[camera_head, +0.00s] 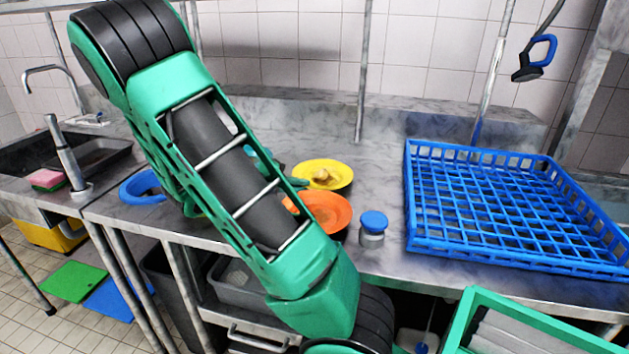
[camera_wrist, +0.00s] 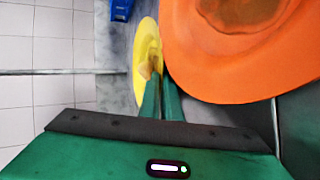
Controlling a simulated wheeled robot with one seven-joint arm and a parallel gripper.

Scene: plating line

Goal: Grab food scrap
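A small tan food scrap (camera_head: 323,175) lies on a yellow plate (camera_head: 343,183) on the metal counter. In the wrist view the scrap (camera_wrist: 146,70) shows on the yellow plate (camera_wrist: 139,45), just past my fingertips. My gripper (camera_head: 304,183) is low over the counter, left of the scrap, partly hidden by my arm in the head view. Its green fingers (camera_wrist: 161,78) look close together in the wrist view, with only a thin dark line between them. I see nothing clearly held; contact with the scrap cannot be made out.
An orange plate (camera_head: 328,212) lies in front of the yellow one and looms near in the wrist view (camera_wrist: 240,60). A blue-lidded jar (camera_head: 373,228) stands right of it. A blue dish rack (camera_head: 500,208) fills the right counter. A blue ring-shaped item (camera_head: 140,187) is left.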

